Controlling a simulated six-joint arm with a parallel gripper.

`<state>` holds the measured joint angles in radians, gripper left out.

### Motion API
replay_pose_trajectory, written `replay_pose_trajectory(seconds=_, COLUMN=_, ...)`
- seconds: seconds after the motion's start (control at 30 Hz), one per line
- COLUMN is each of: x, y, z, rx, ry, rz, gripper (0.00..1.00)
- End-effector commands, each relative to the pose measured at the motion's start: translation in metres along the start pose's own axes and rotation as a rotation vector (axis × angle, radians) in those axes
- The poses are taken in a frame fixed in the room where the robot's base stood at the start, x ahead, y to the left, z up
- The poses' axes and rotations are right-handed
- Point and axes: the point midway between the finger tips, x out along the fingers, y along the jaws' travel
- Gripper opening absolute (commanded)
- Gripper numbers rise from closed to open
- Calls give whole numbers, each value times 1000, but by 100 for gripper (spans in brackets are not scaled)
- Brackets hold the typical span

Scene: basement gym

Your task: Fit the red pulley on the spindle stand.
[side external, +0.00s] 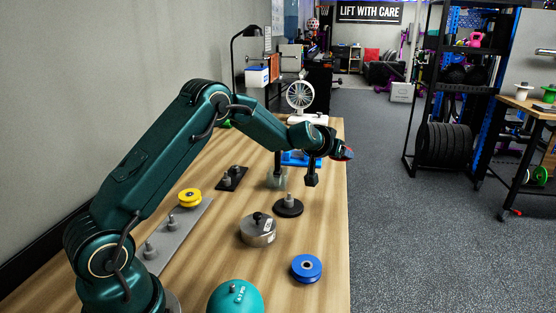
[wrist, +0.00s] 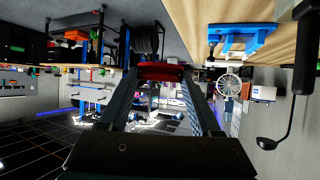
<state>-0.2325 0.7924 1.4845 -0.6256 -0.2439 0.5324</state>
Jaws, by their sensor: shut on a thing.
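My gripper (side external: 338,151) is raised above the table near its right edge, with its fingers pointing right. It is shut on the red pulley (side external: 348,154), of which only a small red part shows beside the fingertips. In the wrist view the red pulley (wrist: 163,72) shows edge-on as a dark red band across the ends of the fingers. A round black base with an upright metal spindle (side external: 288,202), which looks like the spindle stand, is on the table below and left of my gripper. Its spindle looks bare, and the pulley is well apart from it.
A grey plate (side external: 183,231) holds pegs and a yellow pulley (side external: 189,196). A black pegged plate (side external: 232,179), blue object (side external: 294,159) and white fan (side external: 299,94) are farther back.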

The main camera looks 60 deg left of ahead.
Motion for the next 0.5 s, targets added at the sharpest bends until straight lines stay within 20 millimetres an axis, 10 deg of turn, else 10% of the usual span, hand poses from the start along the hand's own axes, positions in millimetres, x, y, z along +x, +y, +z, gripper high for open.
replay_pose_trajectory(seconds=0.5, x=-34, y=-18, z=35, rx=62, ry=-1, rz=109, gripper=8)
